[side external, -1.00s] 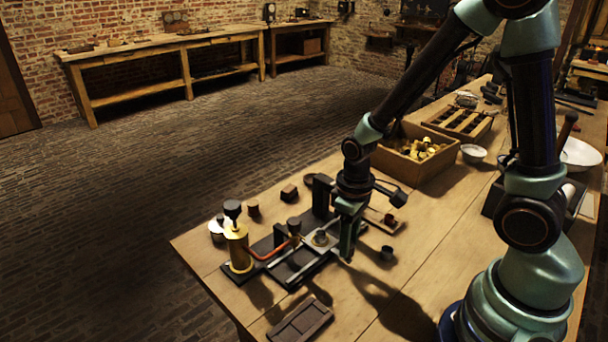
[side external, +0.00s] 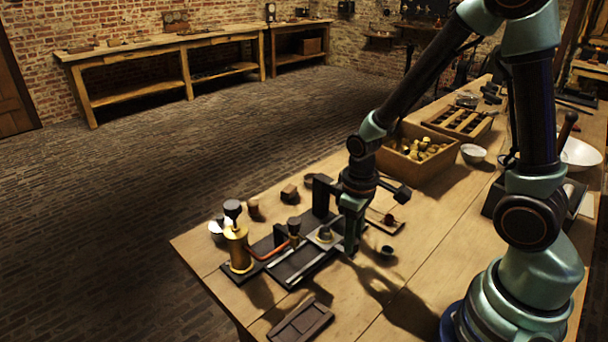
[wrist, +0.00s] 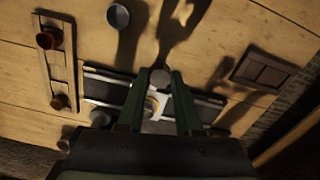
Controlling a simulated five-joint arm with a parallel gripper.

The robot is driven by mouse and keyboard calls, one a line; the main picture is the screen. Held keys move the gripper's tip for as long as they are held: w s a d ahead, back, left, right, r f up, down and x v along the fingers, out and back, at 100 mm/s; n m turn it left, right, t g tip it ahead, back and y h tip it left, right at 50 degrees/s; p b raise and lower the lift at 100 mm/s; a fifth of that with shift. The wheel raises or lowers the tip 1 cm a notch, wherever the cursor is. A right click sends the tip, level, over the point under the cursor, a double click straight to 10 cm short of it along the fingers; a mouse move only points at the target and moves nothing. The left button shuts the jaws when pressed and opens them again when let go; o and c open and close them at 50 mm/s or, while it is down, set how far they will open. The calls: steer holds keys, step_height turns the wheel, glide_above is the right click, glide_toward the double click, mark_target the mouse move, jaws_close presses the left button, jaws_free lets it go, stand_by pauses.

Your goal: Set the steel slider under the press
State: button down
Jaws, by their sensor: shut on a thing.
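The steel slider (side external: 322,241) is a pale plate with a grey knob, lying on the dark railed base of the rig. In the wrist view its bright plate (wrist: 158,127) and a brass ring show between my fingers. My gripper (side external: 350,250) is down at the slider's right side, and its green fingers (wrist: 160,77) are shut on the slider, with a grey knob at the tips. The fingers hide part of the slider. The press (side external: 321,194) appears to be the dark upright frame just behind the slider, partly hidden by my wrist.
A brass cylinder (side external: 238,249) with a red pipe stands at the rig's left end. A dark tray (side external: 300,320) lies in front. A small cup (side external: 387,251) and a wooden board (side external: 378,224) lie to the right. A wooden box (side external: 428,174) stands behind.

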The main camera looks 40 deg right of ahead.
steer(key=d, duration=0.7)
steer(key=shift+w, duration=0.1)
steer(key=c, duration=0.6)
jaws_free()
step_height(320, 180, up, 12)
steer(key=shift+r, duration=0.1)
